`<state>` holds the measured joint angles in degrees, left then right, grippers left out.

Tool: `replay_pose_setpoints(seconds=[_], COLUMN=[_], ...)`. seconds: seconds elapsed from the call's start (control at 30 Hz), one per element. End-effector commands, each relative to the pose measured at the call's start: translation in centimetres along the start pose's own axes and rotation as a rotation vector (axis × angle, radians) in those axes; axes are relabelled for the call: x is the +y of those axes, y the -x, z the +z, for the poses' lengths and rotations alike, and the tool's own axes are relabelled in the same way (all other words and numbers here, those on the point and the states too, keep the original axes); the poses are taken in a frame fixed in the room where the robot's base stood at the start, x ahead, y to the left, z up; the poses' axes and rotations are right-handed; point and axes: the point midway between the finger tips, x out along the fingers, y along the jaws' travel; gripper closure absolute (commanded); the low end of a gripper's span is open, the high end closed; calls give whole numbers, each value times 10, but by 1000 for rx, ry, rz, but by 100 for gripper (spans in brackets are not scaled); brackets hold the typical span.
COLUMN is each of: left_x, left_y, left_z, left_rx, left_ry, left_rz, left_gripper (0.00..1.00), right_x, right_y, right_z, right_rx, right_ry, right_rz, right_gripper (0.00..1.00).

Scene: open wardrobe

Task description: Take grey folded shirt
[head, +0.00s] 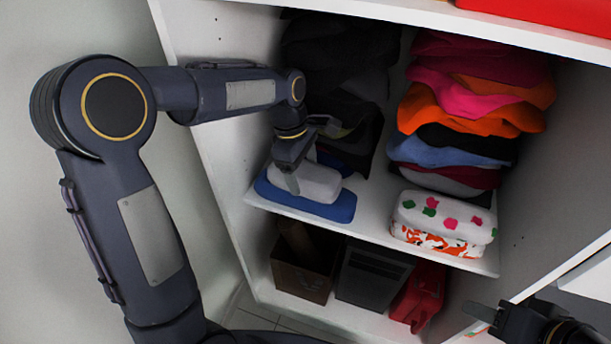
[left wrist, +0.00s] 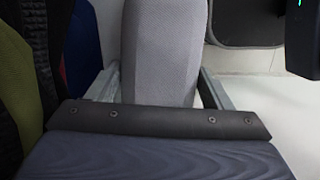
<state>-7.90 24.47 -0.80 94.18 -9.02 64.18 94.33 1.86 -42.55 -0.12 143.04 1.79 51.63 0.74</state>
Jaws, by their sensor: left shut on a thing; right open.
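The grey folded shirt (head: 320,184) lies at the front left of the middle shelf, above a blue folded garment (head: 335,208). My left gripper (head: 291,182) reaches down onto its left part and is shut on it. In the left wrist view the light grey cloth (left wrist: 160,45) runs between the two fingers of this gripper (left wrist: 161,88). I cannot tell whether the shirt is clear of the blue garment. My right gripper (head: 484,318) is open and empty at the lower right, outside the shelf and apart from the clothes.
A tall dark clothes pile (head: 335,70) stands close behind the shirt. A colourful pile (head: 470,105) stands to the right, with a flower-patterned folded garment (head: 447,217) in front. The shelf (head: 380,225) is bare between them. A brown box (head: 300,280) and red item (head: 420,292) sit below.

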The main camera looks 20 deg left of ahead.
Motion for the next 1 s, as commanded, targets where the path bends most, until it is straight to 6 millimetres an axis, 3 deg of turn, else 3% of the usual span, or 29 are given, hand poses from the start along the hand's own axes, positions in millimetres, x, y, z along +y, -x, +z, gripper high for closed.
replay_pose_setpoints(seconds=[0.03, 0.07, 0.17, 0.37, 1.0], left_x=[0, 0, 0, 0, 0], left_y=[0, 0, 0, 5, 56], left_z=[0, 0, 0, 1, 12], left_rx=[0, 0, 0, 0, -1], left_ry=[0, 0, 0, 0, -1], left_rz=[0, 0, 0, 1, 1], left_gripper=[39, 28, 39, 39, 39], right_x=[0, 0, 0, -2, -21], right_y=[0, 0, 0, 4, 46], right_z=[0, 0, 0, -2, -23], right_rx=[0, 0, 0, 0, 0], right_ry=[0, 0, 0, 0, 0], right_rz=[0, 0, 0, 0, 0], right_gripper=[55, 55, 55, 55, 55])
